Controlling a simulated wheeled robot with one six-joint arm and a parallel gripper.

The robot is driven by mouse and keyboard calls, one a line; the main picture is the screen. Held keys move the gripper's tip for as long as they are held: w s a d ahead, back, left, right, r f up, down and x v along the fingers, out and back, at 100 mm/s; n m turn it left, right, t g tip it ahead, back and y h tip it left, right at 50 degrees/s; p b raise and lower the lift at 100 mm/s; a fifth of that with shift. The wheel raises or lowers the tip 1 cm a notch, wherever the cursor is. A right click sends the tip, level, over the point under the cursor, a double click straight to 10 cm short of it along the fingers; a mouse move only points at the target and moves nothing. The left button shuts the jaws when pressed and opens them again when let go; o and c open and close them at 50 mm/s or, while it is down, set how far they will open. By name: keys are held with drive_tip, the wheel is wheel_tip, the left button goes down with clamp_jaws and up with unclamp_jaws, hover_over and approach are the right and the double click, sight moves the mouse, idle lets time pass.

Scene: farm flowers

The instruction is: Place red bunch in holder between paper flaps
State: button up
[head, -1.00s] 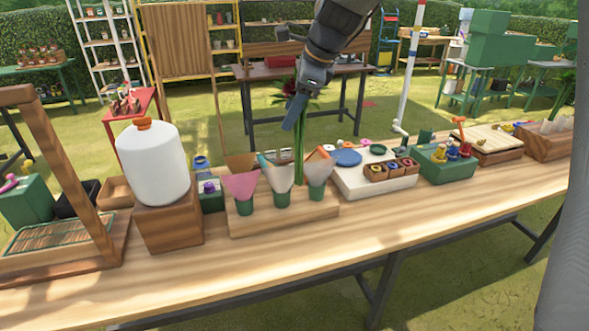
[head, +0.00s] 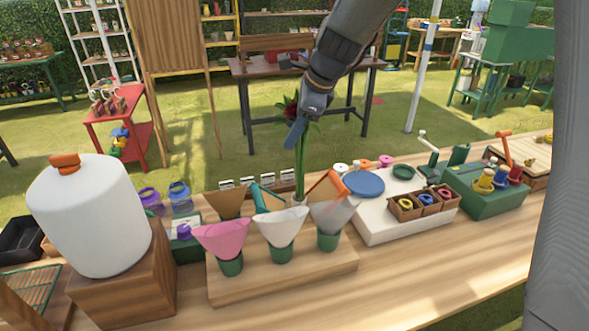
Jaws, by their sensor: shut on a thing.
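My gripper (head: 297,133) is shut on the red bunch (head: 290,106), seen in the head view. Its dark red bloom is partly hidden behind the gripper, and its long green stems (head: 300,170) hang upright below. The wooden holder (head: 285,285) stands on the bench with several paper cones in green cups. The front row has a pink cone (head: 222,238), a white cone (head: 281,228) and a pale grey cone (head: 333,215). Behind are brown (head: 225,204), teal-edged (head: 264,198) and orange (head: 327,187) papers. The stems' lower end is near the back row, between the teal-edged and orange papers; contact there is unclear.
A large white jug (head: 90,215) with an orange cap stands on a wooden block left of the holder. A white board (head: 385,225) with a blue disc and small pots is to the right. The bench's front strip (head: 430,280) is clear.

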wheel_tip(320, 180, down, 6)
drive_tip(key=shift+f, duration=0.4)
drive_tip(key=o, duration=1.4)
drive_tip(key=b+v, duration=0.1)
drive_tip(key=v, duration=1.1)
